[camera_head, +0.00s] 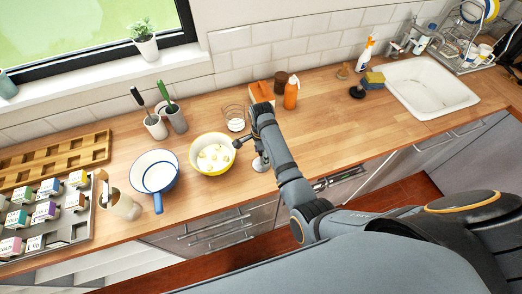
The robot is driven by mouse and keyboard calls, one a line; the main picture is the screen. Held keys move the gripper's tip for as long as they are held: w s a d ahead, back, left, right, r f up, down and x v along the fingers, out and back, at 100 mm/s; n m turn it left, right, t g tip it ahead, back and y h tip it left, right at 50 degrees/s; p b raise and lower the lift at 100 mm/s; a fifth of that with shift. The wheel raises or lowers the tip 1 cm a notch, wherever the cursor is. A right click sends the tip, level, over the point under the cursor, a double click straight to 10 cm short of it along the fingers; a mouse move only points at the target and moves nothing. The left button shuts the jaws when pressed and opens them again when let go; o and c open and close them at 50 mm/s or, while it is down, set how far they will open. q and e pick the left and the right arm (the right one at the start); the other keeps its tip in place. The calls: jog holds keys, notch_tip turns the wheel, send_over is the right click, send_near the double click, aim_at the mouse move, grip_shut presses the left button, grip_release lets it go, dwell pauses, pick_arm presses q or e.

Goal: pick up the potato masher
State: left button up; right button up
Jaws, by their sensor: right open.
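My right gripper (249,150) is open above the counter, just right of the yellow-rimmed bowl (193,163), pointing down with its arm coming from the lower right. A small grey metallic shape (261,163) shows beside its fingers; it may be the potato masher, but it is small and partly hidden, so I cannot tell. The bowl holds several pale yellow lumps. My left gripper is out of view.
A blue-rimmed white pan (154,172) is left of the bowl. Behind stand utensil holders (156,127), a wire holder with a glass (235,124) and an orange bottle (291,94). A sink (428,88) is at right. The counter between is largely clear.

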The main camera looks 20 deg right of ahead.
jog(key=shift+w+d+f, duration=0.25)
jog(key=shift+w+f, duration=0.15)
jog(key=shift+f, duration=0.2)
jog(key=shift+s+a+r, duration=0.2)
jog(key=shift+s+a, duration=0.05)
jog(key=shift+s, duration=0.1)
jog(key=shift+c, duration=0.8)
jog(key=shift+s+a, duration=0.1)
jog(key=shift+c, duration=1.2)
grip_shut()
jog(key=shift+w, duration=0.2)
